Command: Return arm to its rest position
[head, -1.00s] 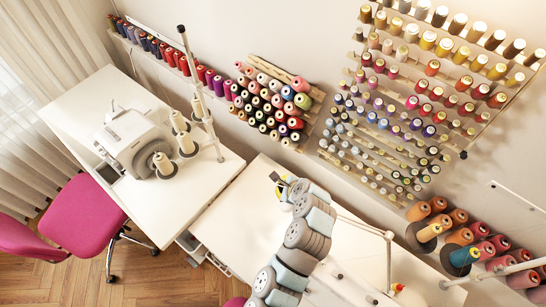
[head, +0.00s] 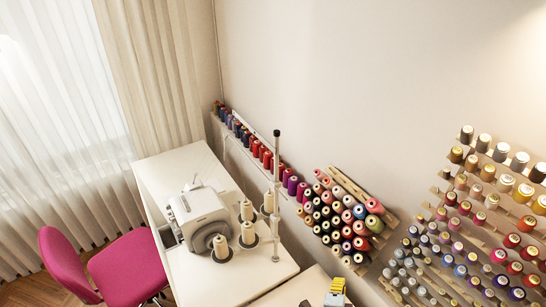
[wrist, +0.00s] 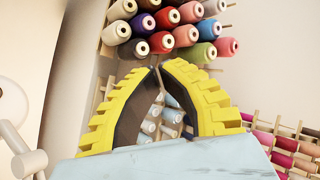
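In the wrist view, my gripper (wrist: 159,68) has two yellow ribbed fingers with dark inner faces. Their tips come together at the top, and nothing is held in the gap between them. In the head view, only a small yellow and grey part of my arm's end (head: 337,291) shows at the bottom edge. It appears over the near end of the white table. The rest of my arm is out of that view.
A white sewing machine (head: 198,217) and cream thread cones (head: 248,236) stand on the white table (head: 168,172). Wall racks hold many spools (head: 345,215); more spools (wrist: 175,28) show beyond my fingers. A pink chair (head: 125,265) stands at the left.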

